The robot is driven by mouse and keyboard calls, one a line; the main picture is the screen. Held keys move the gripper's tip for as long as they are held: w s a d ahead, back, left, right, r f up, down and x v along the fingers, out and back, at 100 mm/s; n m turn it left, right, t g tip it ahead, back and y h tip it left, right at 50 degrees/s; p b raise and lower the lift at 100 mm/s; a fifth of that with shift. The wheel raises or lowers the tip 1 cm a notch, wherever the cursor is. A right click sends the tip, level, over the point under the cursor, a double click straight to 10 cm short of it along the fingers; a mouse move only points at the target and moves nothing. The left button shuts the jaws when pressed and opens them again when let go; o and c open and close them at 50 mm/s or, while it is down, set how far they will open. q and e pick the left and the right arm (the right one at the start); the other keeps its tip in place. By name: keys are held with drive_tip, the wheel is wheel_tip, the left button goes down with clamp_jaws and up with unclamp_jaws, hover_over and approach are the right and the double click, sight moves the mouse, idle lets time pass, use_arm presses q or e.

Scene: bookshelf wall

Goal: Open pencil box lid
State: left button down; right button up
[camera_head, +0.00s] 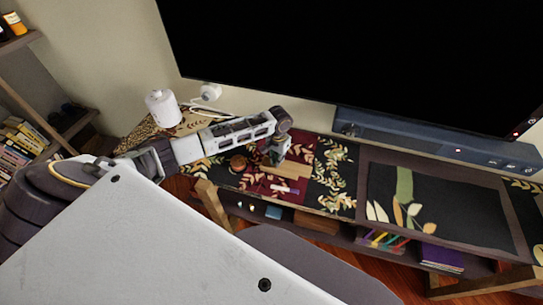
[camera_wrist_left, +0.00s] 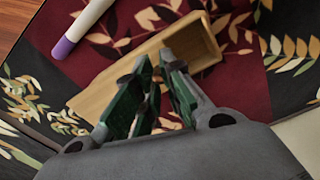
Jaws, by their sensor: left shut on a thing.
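The pencil box (camera_wrist_left: 198,40) is a long tan wooden box lying slantwise on the patterned cloth in the left wrist view. In the head view the box (camera_head: 290,168) sits near the front of the table. My left gripper (camera_wrist_left: 154,60) reaches over the middle of the box from above, its dark green fingers close together and shut on the box's lid. The left gripper (camera_head: 277,155) also shows in the head view at the box's left end. The fingers hide the grip itself and part of the lid. My right gripper is not in view.
A white pen with a purple end (camera_wrist_left: 82,28) lies beside the box. A round brown object (camera_head: 238,162) stands left of the gripper. A white cylinder (camera_head: 163,108) stands at the back left. A large black screen (camera_head: 360,50) and a soundbar (camera_head: 430,142) are behind.

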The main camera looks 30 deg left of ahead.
sight(296, 169)
use_arm(q)
drive_tip(key=d, duration=0.2)
drive_tip(key=w+d+p, duration=0.1)
drive_tip(key=d, duration=0.1)
drive_tip(key=shift+d, duration=0.2)
drive_tip(key=shift+w+d+p, duration=0.2)
drive_tip(key=shift+d+p, duration=0.35)
drive_tip(key=shift+d, duration=0.65)
drive_tip(key=shift+w+d, duration=0.1)
drive_tip(key=shift+d, duration=0.45)
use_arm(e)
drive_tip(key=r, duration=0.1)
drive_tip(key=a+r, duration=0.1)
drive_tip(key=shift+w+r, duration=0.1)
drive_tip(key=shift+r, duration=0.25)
use_arm(q)
drive_tip(key=c, duration=1.5)
unclamp_jaws()
drive_tip(key=shift+o, duration=0.2)
wheel_tip(296, 169, up, 12)
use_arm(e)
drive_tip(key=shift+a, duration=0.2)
